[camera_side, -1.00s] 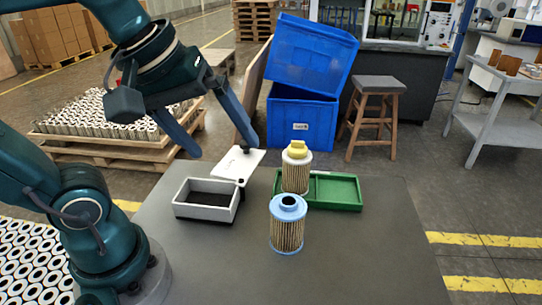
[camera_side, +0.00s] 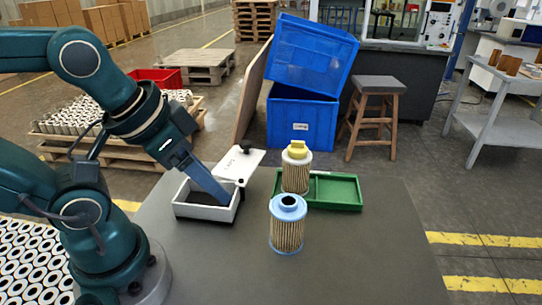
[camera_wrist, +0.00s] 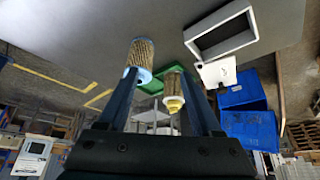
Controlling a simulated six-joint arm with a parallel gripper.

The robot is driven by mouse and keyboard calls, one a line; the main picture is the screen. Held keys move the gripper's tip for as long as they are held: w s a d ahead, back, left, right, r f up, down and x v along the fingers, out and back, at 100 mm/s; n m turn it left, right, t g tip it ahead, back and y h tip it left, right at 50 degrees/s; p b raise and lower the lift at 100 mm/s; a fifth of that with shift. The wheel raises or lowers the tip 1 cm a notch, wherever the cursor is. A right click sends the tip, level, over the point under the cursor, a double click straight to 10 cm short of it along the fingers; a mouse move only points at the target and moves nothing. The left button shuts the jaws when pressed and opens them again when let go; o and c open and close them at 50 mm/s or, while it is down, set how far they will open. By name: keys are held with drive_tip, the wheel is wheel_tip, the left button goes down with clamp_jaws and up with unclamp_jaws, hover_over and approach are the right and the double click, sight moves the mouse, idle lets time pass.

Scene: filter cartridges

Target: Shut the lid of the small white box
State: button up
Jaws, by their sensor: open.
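The small white box (camera_side: 188,212) stands on the grey table, with a dark inside. Its white lid (camera_side: 240,164) is open, tilted up at the box's back right, with a black knob at its far edge. In the wrist view the box (camera_wrist: 248,38) is at the upper right and the lid (camera_wrist: 218,72) lies below it. My gripper (camera_side: 224,199) overlaps the box in the side view; one finger hides the other, and I cannot tell if it touches. In the wrist view my gripper (camera_wrist: 160,74) is open and empty, with the box to the right of its fingers.
A blue-capped filter cartridge (camera_side: 287,226) stands right of the box. A yellow-capped one (camera_side: 297,170) stands behind it, at the green tray (camera_side: 340,203). The table front (camera_side: 340,270) is clear. Blue crates (camera_side: 300,120) stand beyond the table.

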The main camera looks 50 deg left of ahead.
drive_tip(key=shift+s+m, duration=0.15)
drive_tip(key=shift+m, duration=0.15)
drive_tip(key=c, duration=0.5)
drive_tip(key=shift+w+d+r+m, duration=0.2)
drive_tip(key=shift+w+r+m, duration=0.1)
drive_tip(key=shift+r+m, duration=0.4)
clamp_jaws()
drive_tip(key=w+a+r+m+h, duration=0.1)
drive_tip(key=w+a+r+m, duration=0.3)
drive_tip(key=w+r, duration=0.6)
drive_tip(key=g+h, duration=0.1)
drive_tip(key=g, duration=0.1)
hover_over(262, 151)
drive_tip(key=f, duration=1.8)
drive_tip(key=shift+w+d+f, duration=0.2)
drive_tip(key=shift+w+f, duration=0.1)
drive_tip(key=shift+s+a+f, duration=0.1)
drive_tip(key=shift+s+a, duration=0.2)
drive_tip(key=shift+s, duration=0.3)
drive_tip(key=shift+s+a+f, duration=0.1)
drive_tip(key=shift+s+a, duration=0.2)
drive_tip(key=shift+s, duration=0.25)
